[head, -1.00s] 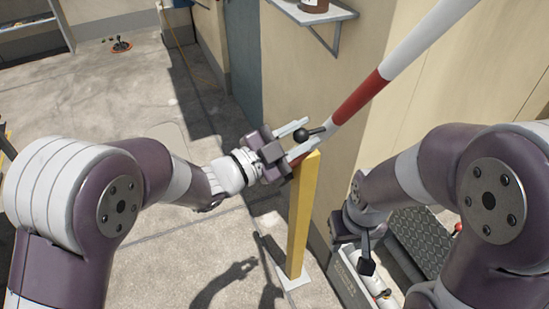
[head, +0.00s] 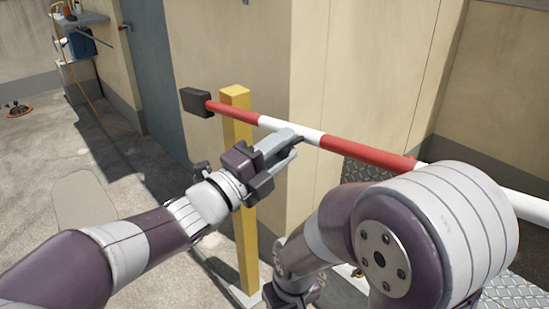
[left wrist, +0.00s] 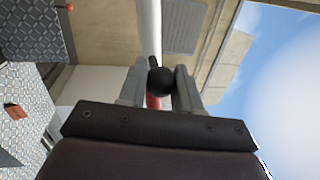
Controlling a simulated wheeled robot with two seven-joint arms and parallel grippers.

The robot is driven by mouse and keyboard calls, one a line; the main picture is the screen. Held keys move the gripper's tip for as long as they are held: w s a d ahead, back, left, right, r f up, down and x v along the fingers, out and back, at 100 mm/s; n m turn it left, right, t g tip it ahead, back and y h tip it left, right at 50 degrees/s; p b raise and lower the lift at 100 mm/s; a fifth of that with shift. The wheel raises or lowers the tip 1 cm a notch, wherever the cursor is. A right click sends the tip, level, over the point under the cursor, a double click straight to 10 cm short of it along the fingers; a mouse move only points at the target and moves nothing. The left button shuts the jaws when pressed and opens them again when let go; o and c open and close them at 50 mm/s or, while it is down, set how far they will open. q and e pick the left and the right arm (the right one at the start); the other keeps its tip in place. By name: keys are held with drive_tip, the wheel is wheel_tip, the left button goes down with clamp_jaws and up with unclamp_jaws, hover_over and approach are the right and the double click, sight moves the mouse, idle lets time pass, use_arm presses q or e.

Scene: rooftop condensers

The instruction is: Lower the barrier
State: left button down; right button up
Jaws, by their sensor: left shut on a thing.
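The barrier's red and white pole (head: 305,137) runs from the dark counterweight block (head: 195,102) rightward past the wall, and looks about level. It is joined near the top of the yellow post (head: 243,200). My left gripper (head: 284,146) is at the pole, just right of the post. In the left wrist view, its fingers are shut on the barrier's black ball knob (left wrist: 161,80), with the white pole (left wrist: 150,30) running away beyond it. The knob is hidden in the head view.
A beige wall (head: 345,60) stands behind the pole, with a blue-grey door (head: 157,70) to its left. Checkered metal plate (head: 370,180) shows beyond the pole. A shelf with items (head: 82,22) is at the far left. The concrete floor at left is largely open.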

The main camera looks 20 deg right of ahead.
use_arm(q)
wheel_tip(320, 180, down, 6)
drive_tip(key=m+b, duration=0.2)
drive_tip(key=b, duration=0.3)
drive_tip(key=shift+s+r+g, duration=0.15)
drive_tip(key=shift+r+g, duration=0.05)
drive_tip(key=shift+g, duration=0.2)
use_arm(e)
wheel_tip(320, 180, down, 7)
drive_tip(key=shift+s+r, duration=0.2)
drive_tip(key=shift+s, duration=0.05)
use_arm(q)
drive_tip(key=shift+f, duration=0.2)
use_arm(e)
drive_tip(key=shift+d, duration=0.1)
use_arm(q)
drive_tip(key=c, duration=0.8)
unclamp_jaws()
drive_tip(key=shift+r, duration=0.1)
drive_tip(key=p+v, duration=0.2)
drive_tip(key=v, duration=1)
drive_tip(key=shift+a+p, duration=0.35)
use_arm(e)
wheel_tip(320, 180, up, 3)
drive_tip(key=shift+f, duration=0.2)
